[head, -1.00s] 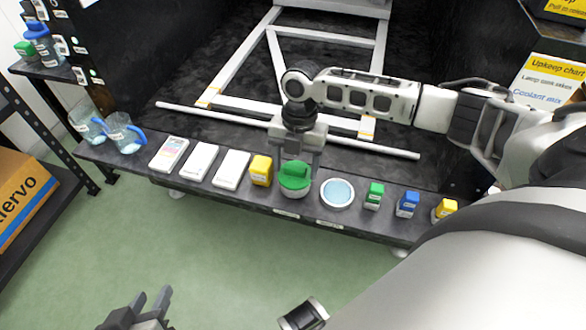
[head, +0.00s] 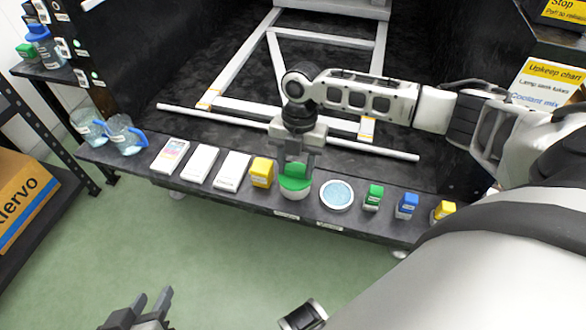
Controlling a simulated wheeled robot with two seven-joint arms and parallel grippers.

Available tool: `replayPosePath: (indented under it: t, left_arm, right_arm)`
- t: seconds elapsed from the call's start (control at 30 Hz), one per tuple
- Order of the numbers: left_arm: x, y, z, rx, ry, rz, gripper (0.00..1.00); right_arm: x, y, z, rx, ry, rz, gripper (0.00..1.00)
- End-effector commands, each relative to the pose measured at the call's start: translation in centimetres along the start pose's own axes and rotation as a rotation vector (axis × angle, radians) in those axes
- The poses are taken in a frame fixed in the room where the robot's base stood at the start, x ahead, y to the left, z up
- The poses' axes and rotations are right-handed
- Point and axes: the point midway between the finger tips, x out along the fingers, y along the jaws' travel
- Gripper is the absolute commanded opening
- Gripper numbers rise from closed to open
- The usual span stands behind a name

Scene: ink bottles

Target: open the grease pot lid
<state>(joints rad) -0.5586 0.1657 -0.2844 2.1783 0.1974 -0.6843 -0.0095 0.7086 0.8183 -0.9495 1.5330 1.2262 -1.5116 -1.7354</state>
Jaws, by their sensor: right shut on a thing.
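The grease pot (head: 295,194) is a squat white pot with a green lid (head: 295,184), on the front of the dark bench. My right gripper (head: 294,165) points down at the lid from above and behind. It is shut on the raised green part of the lid. The lid still sits at the pot's mouth; I cannot tell whether it is loose. My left gripper (head: 152,302) is low in the picture over the green floor, open and empty, far from the pot.
A yellow container (head: 261,173) stands close left of the pot, with white boxes (head: 232,170) further left. A round dish with blue contents (head: 337,194) lies close right. Small green (head: 373,198), blue (head: 407,206) and yellow (head: 444,211) bottles stand further right. A pale bar (head: 370,148) lies behind.

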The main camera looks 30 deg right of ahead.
Motion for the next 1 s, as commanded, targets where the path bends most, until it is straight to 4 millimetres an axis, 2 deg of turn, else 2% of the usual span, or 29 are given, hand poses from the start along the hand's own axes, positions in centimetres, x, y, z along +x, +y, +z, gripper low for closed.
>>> replayPosePath:
  t: [0.07,1.0]
  left_arm:
    - [-0.29,0.09,-0.36,0.0,0.0,0.0,0.36]
    - [-0.89,0.27,-1.17,0.0,0.001,-0.001,0.36]
  right_arm:
    - [-0.51,0.01,0.14,0.001,-0.003,0.001,0.36]
    - [-1.16,0.02,0.65,0.002,-0.006,0.002,0.36]
